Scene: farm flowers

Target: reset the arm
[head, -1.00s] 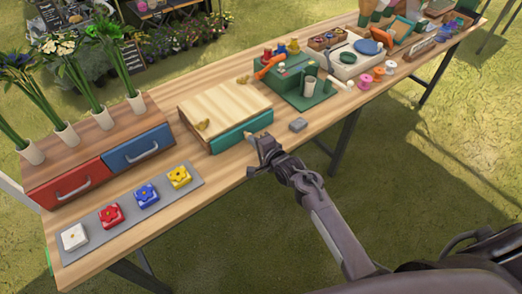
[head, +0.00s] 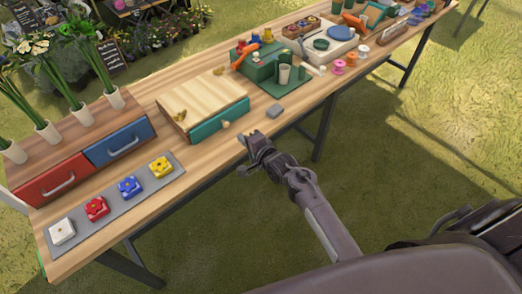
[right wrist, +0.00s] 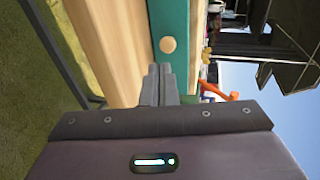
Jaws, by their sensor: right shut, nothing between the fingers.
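My right gripper (head: 247,156) is shut and empty at the front edge of the wooden table (head: 205,160), just before the teal drawer (head: 208,132) of the small wooden box (head: 205,98). In the right wrist view its closed fingers (right wrist: 158,84) point at the drawer's round wooden knob (right wrist: 168,45), with a gap between. The drawer looks closed. My left gripper is not in the head view.
A grey mat (head: 82,222) holds white, red, blue and yellow flower blocks. A cabinet with a red drawer (head: 52,180) and a blue drawer (head: 120,143) stands behind. Grass is free in front.

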